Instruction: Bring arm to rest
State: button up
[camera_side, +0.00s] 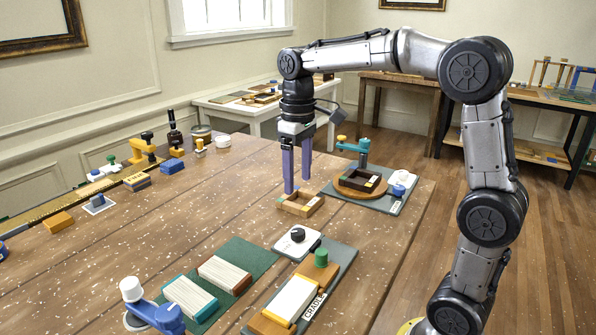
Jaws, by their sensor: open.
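My gripper (297,170) has two long purple fingers and points straight down. It is open, with a gap between the fingers and nothing seen held there. The fingertips are just above or beside a small open wooden frame (290,209) on the table; I cannot tell whether they touch it. My arm arches over from the right side of the picture.
The wooden table (190,232) carries a turntable fixture (360,183) right of my gripper. In front are a green mat (247,257), a cradle board (338,266) and a blue clamp (165,316). Several blocks and tools line the far left edge. The table's middle left is clear.

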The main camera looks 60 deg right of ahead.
jog(key=shift+r, duration=0.4)
jog(key=s+a+r+t, duration=0.2)
jog(key=s, duration=0.4)
jog(key=s+a+r+t, duration=0.1)
jog(key=s+a+r, duration=0.15)
jog(key=s, duration=0.25)
jog(key=s+a+f+t, duration=0.1)
jog(key=s+f+t, duration=0.1)
jog(key=s+f, duration=0.6)
jog(key=shift+a+f+t, duration=0.3)
jog(key=shift+a+f, duration=0.1)
jog(key=shift+f, duration=0.35)
